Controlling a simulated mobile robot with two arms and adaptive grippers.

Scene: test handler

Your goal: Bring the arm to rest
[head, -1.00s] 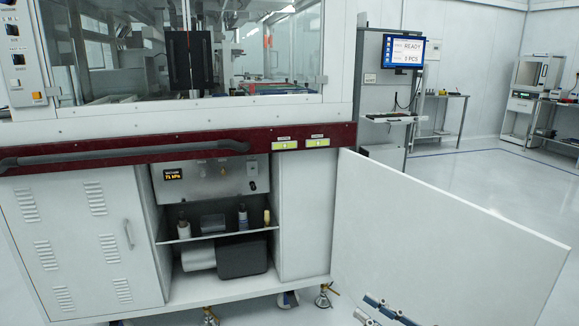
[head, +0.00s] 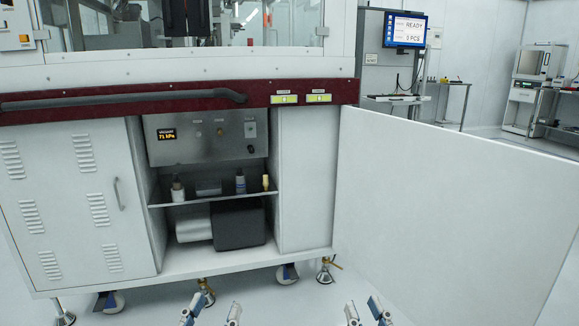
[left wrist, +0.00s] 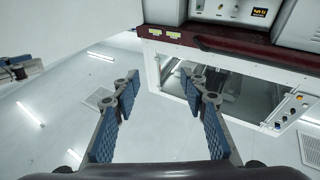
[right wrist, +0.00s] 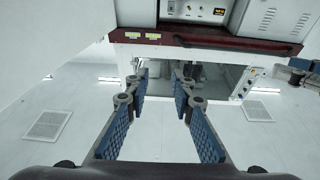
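My left gripper (head: 211,312) shows at the bottom edge of the head view, its two fingertips apart. My right gripper (head: 365,311) is further right along the same edge, also with its fingertips apart. In the left wrist view the left gripper (left wrist: 158,88) has its blue-padded fingers spread with nothing between them. In the right wrist view the right gripper (right wrist: 160,88) is likewise spread and empty. Both are in front of the white machine and touch nothing that I can see. Most of both arms is out of the head view.
The machine's cabinet (head: 85,210) has an open bay with a pressure panel (head: 207,135) and a shelf with bottles. A large white door panel (head: 450,200) stands open at right. A red rail (head: 120,105) runs across the front. Floor between the grippers is clear.

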